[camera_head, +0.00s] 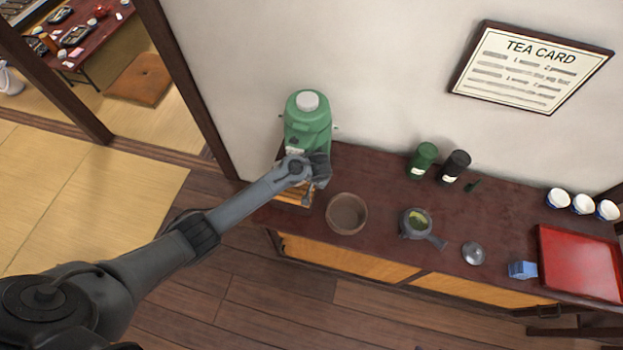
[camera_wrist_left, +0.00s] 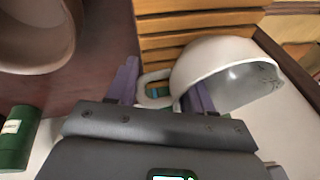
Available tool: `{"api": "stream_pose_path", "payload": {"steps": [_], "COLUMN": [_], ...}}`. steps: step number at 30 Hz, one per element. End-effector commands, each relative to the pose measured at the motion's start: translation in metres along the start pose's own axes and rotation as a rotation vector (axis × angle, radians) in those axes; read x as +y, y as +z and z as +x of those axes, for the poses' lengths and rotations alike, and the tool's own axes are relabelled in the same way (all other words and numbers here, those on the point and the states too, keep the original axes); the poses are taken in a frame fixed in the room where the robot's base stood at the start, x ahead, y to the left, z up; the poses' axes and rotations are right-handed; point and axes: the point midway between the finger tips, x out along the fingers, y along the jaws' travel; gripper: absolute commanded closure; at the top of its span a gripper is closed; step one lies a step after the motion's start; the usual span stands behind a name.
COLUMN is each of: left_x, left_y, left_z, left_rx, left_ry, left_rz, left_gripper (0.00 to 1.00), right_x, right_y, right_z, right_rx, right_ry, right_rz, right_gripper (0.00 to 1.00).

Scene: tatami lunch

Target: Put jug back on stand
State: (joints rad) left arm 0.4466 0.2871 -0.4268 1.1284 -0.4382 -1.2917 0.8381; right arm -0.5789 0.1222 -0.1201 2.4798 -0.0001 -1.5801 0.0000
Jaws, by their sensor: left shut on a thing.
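The jug (camera_wrist_left: 228,66) is a white rounded vessel with a loop handle in the left wrist view. It looks tilted, its open mouth facing lower right. My left gripper (camera_wrist_left: 163,82) is shut on its handle, with one purple finger on each side. In the head view my left gripper (camera_head: 308,188) is at the left end of the sideboard, in front of the green dispenser (camera_head: 307,122), and I cannot make out the jug there.
A brown bowl (camera_head: 346,213) sits just right of the gripper on the dark sideboard (camera_head: 375,175). Farther right are a grey teapot (camera_head: 415,222), its lid (camera_head: 473,253), two canisters (camera_head: 423,160), a blue block (camera_head: 522,270), a red tray (camera_head: 580,262) and white cups (camera_head: 582,204).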

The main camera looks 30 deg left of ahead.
Motion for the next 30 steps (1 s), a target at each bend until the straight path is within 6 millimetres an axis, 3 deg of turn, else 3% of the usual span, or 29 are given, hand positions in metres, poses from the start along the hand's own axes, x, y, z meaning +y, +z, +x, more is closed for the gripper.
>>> {"api": "stream_pose_path", "payload": {"steps": [2,3,7,20,30], "left_x": [0.001,0.001,0.001,0.001,0.001], "left_y": [0.001,0.001,0.001,0.000,-0.001], "left_z": [0.003,0.002,0.002,-0.004,-0.058], "left_rx": [0.000,0.000,-0.001,0.000,0.001], "left_ry": [0.000,0.000,0.000,0.002,0.005], "left_rz": [0.000,0.000,0.000,0.000,0.000], "left_gripper": [1.00,0.44,0.24,0.23,0.23], "right_x": [0.001,0.001,0.001,0.000,-0.001], "right_y": [0.001,0.001,0.001,0.000,-0.005], "right_z": [0.002,0.001,0.001,-0.002,-0.016], "right_rx": [-0.001,-0.001,-0.001,-0.001,-0.001], "right_ry": [0.002,0.002,0.003,-0.001,-0.006], "right_rz": [-0.003,-0.003,-0.003,0.001,0.007], "right_gripper": [0.57,0.57,0.57,0.57,0.57]}}
